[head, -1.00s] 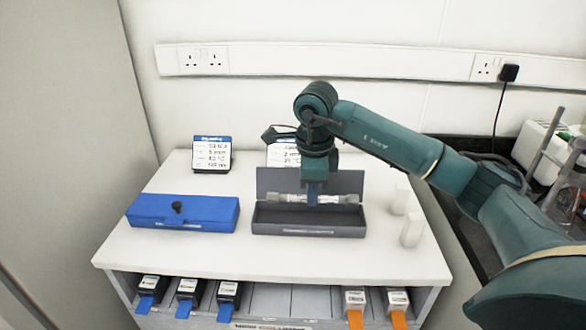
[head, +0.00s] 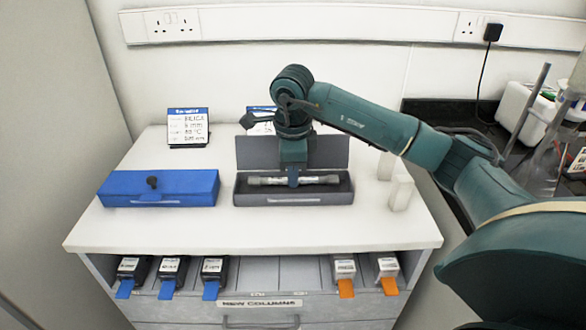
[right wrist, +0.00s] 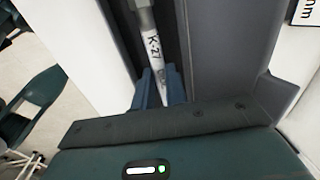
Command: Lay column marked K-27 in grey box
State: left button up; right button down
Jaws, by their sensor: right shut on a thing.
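The column marked K-27 (head: 318,179) is a silvery tube with thicker grey end fittings. Its K-27 label reads clearly in the right wrist view (right wrist: 153,45). My right gripper (head: 293,182) is shut on the column near its middle, pointing down. It also shows in the right wrist view (right wrist: 163,88). The column lies level, lengthwise over the open grey box (head: 293,199), at about the height of its rim. I cannot tell whether it touches the box floor. The box's lid (head: 330,151) stands up at the back. My left gripper is not in view.
A closed blue box (head: 180,192) with a dark knob lies left of the grey box. Two white blocks (head: 401,192) stand to its right. A sign (head: 188,127) stands behind. Several labelled boxes with blue or orange tabs sit on the shelf below (head: 270,272).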

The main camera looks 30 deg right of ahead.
jog(key=shift+f+b, duration=0.45)
jog(key=shift+f, duration=0.35)
dwell(0.4)
jog(key=c, duration=1.3)
grip_release()
jog(key=shift+c, duration=0.2)
notch_tip(320, 180, up, 13)
jog(key=s+p, duration=0.1)
jog(key=shift+a, duration=0.35)
jog(key=shift+s, duration=0.1)
